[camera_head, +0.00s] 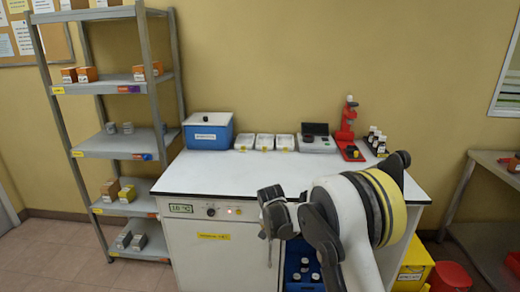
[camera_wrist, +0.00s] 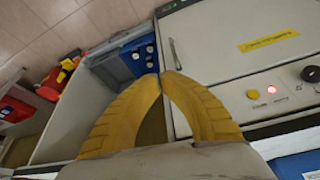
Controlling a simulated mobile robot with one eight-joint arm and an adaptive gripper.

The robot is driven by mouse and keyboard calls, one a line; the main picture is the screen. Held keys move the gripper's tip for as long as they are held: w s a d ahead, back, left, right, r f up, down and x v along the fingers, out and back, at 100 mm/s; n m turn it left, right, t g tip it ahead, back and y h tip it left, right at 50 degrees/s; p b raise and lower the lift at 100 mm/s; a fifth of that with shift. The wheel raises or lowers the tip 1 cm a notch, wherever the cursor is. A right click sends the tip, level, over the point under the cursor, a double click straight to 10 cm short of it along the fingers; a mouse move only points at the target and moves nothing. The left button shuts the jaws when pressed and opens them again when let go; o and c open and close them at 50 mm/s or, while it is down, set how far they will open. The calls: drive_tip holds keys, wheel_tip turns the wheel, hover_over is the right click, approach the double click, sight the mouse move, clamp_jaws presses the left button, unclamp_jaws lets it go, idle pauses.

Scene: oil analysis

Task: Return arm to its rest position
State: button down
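My arm (camera_head: 345,225) reaches over the front right of the white cabinet in the head view, bent, with its dark wrist (camera_head: 272,210) in front of the cabinet face. The yellow fingers of my gripper (camera_wrist: 164,76) show in the wrist view. Their tips meet and no object shows between them. They are in front of the cabinet, between its closed door (camera_wrist: 205,55) and an open bay holding a blue crate (camera_wrist: 138,58). The fingers are not clear in the head view.
The white worktop (camera_head: 235,175) holds a blue bath (camera_head: 208,131), white trays (camera_head: 265,142), a red stand (camera_head: 347,130) and dark bottles (camera_head: 376,140). A grey shelf rack (camera_head: 107,147) stands left. A yellow bin (camera_head: 411,266), a red bin (camera_head: 449,277) and a side table (camera_head: 492,168) are right.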

drive_tip(key=s+d+r+n+t, duration=0.1)
drive_tip(key=s+d+r, duration=0.3)
drive_tip(key=s+r, duration=0.55)
drive_tip(key=s+d+r+n, duration=0.1)
drive_tip(key=s+d+r, duration=0.3)
drive_tip(key=s+r, duration=0.55)
drive_tip(key=s+d+r+t, duration=0.1)
drive_tip(key=s+d, duration=0.1)
drive_tip(key=s, duration=0.8)
drive_tip(key=s+d+r+n+t+y, duration=0.1)
drive_tip(key=s+d, duration=0.1)
drive_tip(key=s, duration=0.8)
drive_tip(key=shift+s+r, duration=0.3)
drive_tip(key=shift+r, duration=0.1)
drive_tip(key=shift+d, duration=0.1)
